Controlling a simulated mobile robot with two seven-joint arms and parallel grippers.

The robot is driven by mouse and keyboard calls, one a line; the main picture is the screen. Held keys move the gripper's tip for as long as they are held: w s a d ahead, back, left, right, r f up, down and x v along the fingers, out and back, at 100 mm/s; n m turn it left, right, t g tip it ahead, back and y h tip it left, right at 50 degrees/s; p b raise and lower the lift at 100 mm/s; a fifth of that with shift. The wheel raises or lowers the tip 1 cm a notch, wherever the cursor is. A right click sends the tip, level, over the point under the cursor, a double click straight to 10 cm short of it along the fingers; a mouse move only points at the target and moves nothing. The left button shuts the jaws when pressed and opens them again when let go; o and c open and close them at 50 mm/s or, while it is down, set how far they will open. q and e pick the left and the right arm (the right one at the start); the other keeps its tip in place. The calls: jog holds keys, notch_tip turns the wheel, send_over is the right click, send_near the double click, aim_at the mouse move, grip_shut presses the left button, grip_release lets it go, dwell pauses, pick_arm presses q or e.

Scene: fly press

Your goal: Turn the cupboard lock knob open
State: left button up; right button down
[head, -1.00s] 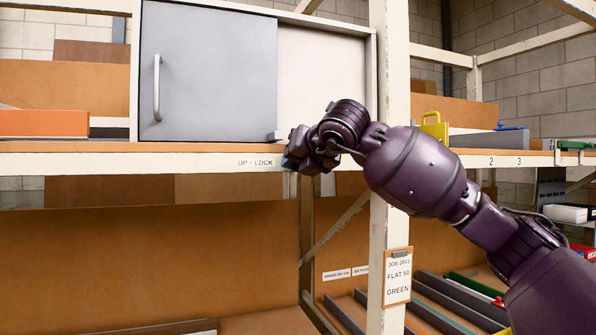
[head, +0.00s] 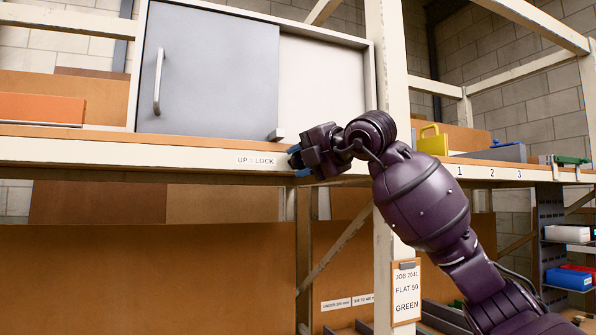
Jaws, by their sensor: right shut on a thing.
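The cupboard (head: 208,75) stands on the shelf, with a grey sliding door and a vertical bar handle (head: 158,82). The door covers its left part; a pale panel shows to the right. My right gripper (head: 295,160) is at the shelf's front edge, just right of the "UP = LOCK" label (head: 257,160). Its blue fingertips are shut on the lock knob, which the fingers and hand hide, so its angle cannot be read. A small grey block (head: 275,135) sits at the door's lower right corner. My left gripper is not in view.
A white upright post (head: 388,60) stands close behind my right arm. A yellow-handled item (head: 432,140) is on the shelf to the right, an orange box (head: 42,108) to the left. A job card (head: 406,291) hangs on the post below.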

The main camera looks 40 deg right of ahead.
jog(key=m+t, duration=0.1)
jog(key=m, duration=0.1)
jog(key=m+b, duration=0.1)
jog(key=m, duration=0.1)
jog(key=shift+f+t+y, duration=0.2)
jog(key=shift+t+y, duration=0.2)
jog(key=shift+m+t, duration=0.5)
jog(key=shift+m, duration=0.9)
jog(key=shift+r, duration=0.1)
jog(key=c, duration=0.7)
grip_release()
jog(key=shift+o, duration=0.2)
jog(key=s+d+f, duration=0.1)
jog(key=s, duration=0.9)
jog(key=shift+s+d, duration=0.3)
jog(key=shift+s, duration=0.05)
